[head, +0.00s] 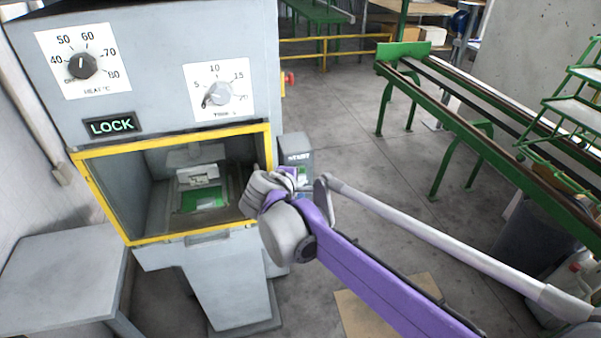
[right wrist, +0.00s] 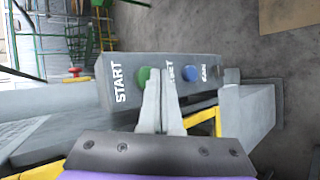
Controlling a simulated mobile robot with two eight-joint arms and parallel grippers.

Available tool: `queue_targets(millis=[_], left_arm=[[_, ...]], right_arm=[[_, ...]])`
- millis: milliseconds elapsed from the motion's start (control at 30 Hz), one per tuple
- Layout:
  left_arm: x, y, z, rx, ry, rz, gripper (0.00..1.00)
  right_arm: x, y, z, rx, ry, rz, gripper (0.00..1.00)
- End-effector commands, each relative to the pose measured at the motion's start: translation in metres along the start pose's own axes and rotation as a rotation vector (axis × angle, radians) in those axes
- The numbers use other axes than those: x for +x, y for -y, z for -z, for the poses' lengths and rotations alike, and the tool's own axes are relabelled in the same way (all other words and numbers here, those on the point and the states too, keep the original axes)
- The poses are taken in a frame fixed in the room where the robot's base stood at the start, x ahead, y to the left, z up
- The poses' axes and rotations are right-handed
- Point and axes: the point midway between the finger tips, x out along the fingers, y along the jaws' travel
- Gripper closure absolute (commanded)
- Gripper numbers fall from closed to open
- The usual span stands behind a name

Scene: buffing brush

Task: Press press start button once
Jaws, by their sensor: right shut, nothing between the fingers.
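The grey control box (head: 296,152) labelled START stands at the right side of the machine in the head view. In the right wrist view the control box (right wrist: 112,68) shows a green start button (right wrist: 144,74) beside the word START and a blue button (right wrist: 190,73) further right. My right gripper (right wrist: 163,88) is shut and empty, its fingertips just below the green button in that view and partly covering its lower edge. I cannot tell whether they touch it. In the head view my right gripper (head: 290,180) is in front of the box and hides its buttons. My left gripper is not in view.
The grey machine (head: 150,70) has two dials, a lit LOCK sign (head: 112,125) and a yellow-framed window (head: 85,180). A grey side table (head: 60,270) stands at left. A green-legged rail conveyor (head: 470,110) stands at right. Open floor lies between.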

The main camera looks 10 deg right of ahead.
Motion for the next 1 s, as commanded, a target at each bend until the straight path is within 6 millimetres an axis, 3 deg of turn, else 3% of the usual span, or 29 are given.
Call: queue_targets(millis=[1000], left_arm=[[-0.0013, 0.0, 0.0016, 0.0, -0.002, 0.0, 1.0]], right_arm=[[0.0075, -0.0057, 0.0055, 0.0, 0.0, 0.0, 1.0]])
